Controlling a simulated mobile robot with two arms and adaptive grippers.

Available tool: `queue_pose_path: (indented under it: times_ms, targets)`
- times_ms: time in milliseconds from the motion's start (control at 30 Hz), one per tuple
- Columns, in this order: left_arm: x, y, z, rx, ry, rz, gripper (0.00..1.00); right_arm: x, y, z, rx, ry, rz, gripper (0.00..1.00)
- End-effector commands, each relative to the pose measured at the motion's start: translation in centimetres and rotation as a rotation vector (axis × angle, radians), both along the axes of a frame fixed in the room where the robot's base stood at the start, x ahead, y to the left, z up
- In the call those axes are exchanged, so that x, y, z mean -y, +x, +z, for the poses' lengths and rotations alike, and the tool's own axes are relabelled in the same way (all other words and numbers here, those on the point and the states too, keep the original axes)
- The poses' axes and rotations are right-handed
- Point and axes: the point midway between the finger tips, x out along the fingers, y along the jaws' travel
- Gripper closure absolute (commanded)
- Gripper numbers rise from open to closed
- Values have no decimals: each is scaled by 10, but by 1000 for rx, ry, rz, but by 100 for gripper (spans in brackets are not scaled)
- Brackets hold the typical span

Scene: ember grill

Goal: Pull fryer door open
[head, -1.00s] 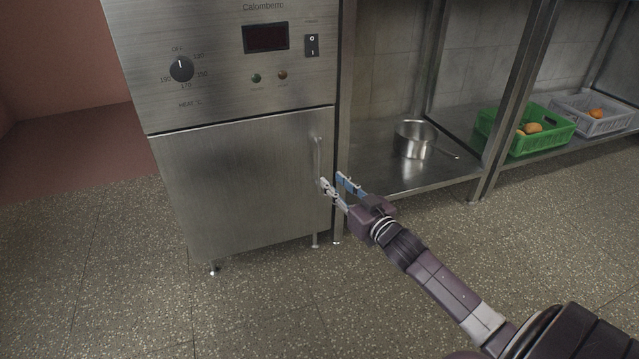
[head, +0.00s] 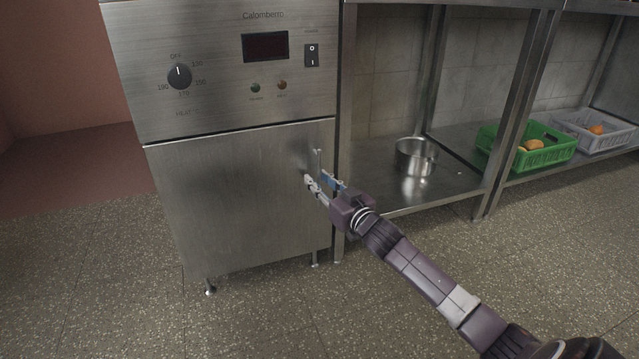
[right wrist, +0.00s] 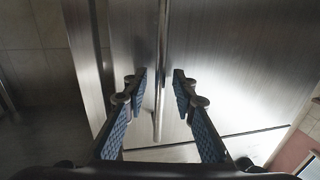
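The fryer door (head: 235,205) is a flat steel panel below the fryer's control panel, and it looks closed. Its thin vertical bar handle (head: 318,163) is near the door's right edge. My right gripper (head: 315,179) is at the handle, with its fingers pointing at the door. In the right wrist view the handle (right wrist: 161,60) runs between the two open blue-padded fingers (right wrist: 160,85). A gap shows on both sides of the bar, so the fingers do not appear closed on it. My left gripper is in neither view.
The fryer's control panel (head: 220,70) has a dial, a display and a switch. Right of the fryer, a steel shelf holds a pot (head: 416,157), a green crate (head: 530,150) and a grey crate (head: 595,130) with food. The speckled floor (head: 400,310) in front is clear.

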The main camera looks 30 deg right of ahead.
Motion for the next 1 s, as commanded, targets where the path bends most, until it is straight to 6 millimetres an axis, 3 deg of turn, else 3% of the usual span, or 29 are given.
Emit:
queue_pose_path:
  times_ms: [133,367,1000]
  targets:
    - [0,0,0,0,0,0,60,0,0,0,0,0,0,75]
    - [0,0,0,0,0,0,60,0,0,0,0,-1,0,100]
    - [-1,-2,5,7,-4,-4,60,-6,-3,1,0,2,-12,100]
